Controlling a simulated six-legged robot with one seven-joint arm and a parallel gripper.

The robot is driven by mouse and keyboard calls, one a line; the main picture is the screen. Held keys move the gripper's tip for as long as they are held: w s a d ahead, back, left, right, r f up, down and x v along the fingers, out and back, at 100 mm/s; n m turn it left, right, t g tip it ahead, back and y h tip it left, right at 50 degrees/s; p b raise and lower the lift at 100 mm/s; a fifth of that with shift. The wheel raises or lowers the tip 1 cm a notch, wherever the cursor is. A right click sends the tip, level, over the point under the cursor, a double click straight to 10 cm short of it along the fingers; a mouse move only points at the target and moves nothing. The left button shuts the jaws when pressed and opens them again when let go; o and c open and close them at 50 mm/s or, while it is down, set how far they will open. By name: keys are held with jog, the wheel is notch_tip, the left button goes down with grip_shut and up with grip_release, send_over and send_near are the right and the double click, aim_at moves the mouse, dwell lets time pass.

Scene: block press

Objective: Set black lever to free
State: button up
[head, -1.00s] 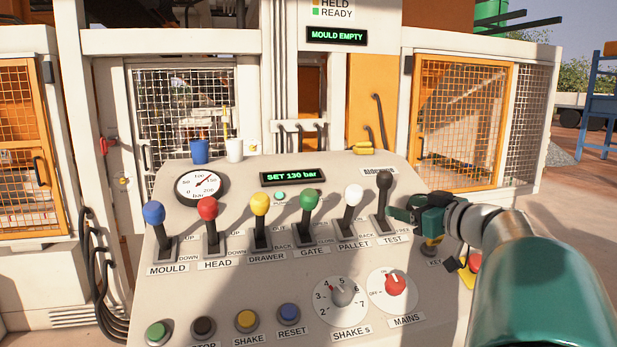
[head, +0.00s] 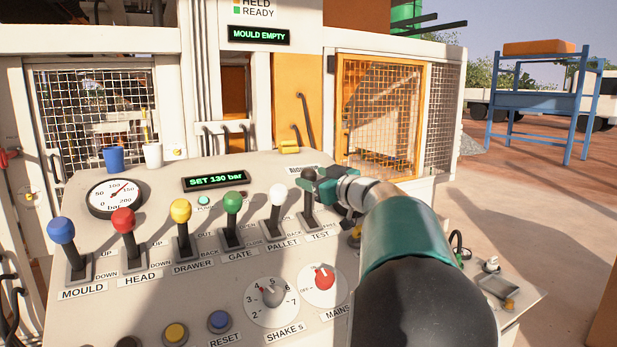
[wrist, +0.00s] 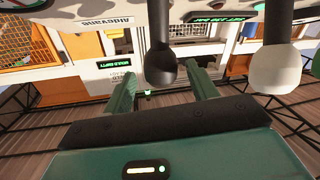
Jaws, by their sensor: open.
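The black lever (head: 309,212) stands at the right end of the lever row, above the TEST label. It leans slightly toward the back, and its knob is partly hidden by my gripper. My gripper (head: 308,184) is open and reaches in from the right at the height of the knob. In the wrist view, which is upside down, the black knob (wrist: 160,67) hangs between the two green fingers of my gripper (wrist: 162,88). A gap shows on each side of it.
The white lever (head: 276,200) stands close to the left of the black one and also shows in the wrist view (wrist: 275,70). Green (head: 232,205), yellow, red and blue levers continue leftward. Dials (head: 272,296) and buttons lie in front.

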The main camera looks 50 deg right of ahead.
jog(key=shift+w+d, duration=0.1)
jog(key=shift+w, duration=1.2)
jog(key=shift+c, duration=0.2)
grip_shut()
